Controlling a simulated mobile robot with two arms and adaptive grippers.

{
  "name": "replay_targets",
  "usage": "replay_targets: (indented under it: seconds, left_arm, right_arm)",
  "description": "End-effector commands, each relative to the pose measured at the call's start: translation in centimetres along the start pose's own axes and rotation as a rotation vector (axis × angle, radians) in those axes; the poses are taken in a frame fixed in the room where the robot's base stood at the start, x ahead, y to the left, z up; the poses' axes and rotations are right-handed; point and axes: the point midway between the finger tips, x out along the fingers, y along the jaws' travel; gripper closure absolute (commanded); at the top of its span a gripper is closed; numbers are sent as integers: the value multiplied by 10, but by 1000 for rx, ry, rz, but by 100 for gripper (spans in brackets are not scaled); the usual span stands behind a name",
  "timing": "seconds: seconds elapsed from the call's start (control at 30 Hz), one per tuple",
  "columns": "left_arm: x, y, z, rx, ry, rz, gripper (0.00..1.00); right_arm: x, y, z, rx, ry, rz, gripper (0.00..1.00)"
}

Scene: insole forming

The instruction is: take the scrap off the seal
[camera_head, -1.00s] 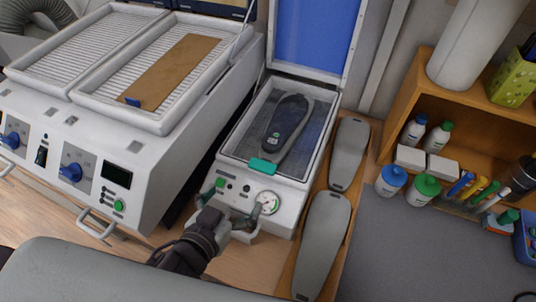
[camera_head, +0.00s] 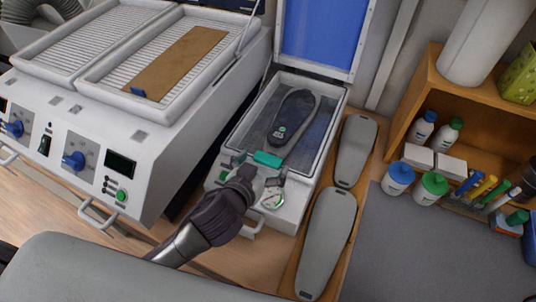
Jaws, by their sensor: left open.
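The scrap is a small teal strip (camera_head: 267,159) lying on the front rim, the seal (camera_head: 248,162), of the open press box. A dark insole form (camera_head: 294,116) lies inside the box behind it. My left gripper (camera_head: 256,172) is open, just in front of the strip, above the box's front panel. Its fingers are spread to either side, and no contact with the strip can be made out. My right gripper is not in view.
The press's blue-lined lid (camera_head: 322,36) stands open at the back. A white heater unit (camera_head: 130,125) stands to the left, with a brown sheet (camera_head: 176,63) on top. Grey insole forms (camera_head: 327,240) lie on a wooden board to the right. Bottles and pens stand further right.

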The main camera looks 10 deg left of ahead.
Motion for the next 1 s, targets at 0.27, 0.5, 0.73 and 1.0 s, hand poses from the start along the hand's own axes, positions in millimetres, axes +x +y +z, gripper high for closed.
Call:
replay_targets:
  seconds: [0.27,0.5,0.73,1.0]
  left_arm:
    - [7,0,1,-1,0,1,0]
    - [7,0,1,-1,0,1,31]
    - [6,0,1,-1,-1,1,38]
    - [6,0,-2,-1,-1,1,38]
  right_arm:
    - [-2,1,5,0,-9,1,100]
    - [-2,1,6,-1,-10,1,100]
    - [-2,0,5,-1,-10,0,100]
    - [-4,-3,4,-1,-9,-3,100]
